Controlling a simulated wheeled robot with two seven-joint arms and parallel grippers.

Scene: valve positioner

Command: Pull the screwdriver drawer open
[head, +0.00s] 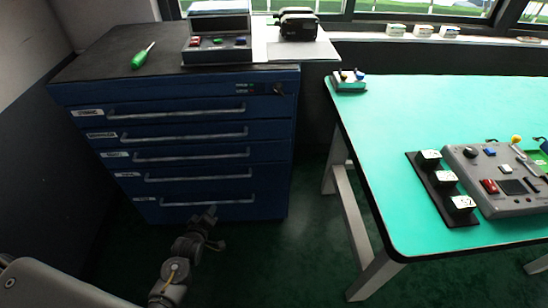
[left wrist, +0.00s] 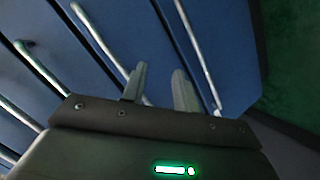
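A blue drawer cabinet (head: 215,130) stands at the left with several drawers, all flush and shut. Each has a long silver bar handle and a small white label whose text I cannot read, so I cannot tell which is the screwdriver drawer. My left gripper (head: 212,216) is near the bottom handle (head: 208,202). In the left wrist view its two fingers (left wrist: 160,78) are apart with nothing gripped. One handle (left wrist: 100,38) passes behind the left finger; another handle (left wrist: 192,58) runs right of the right finger. My right gripper is not in view.
A green screwdriver (head: 143,55) and a grey box with buttons (head: 218,35) are on the cabinet top. A green-topped table (head: 400,120) with a control panel (head: 500,180) stands at the right. Dark green floor lies free between cabinet and table.

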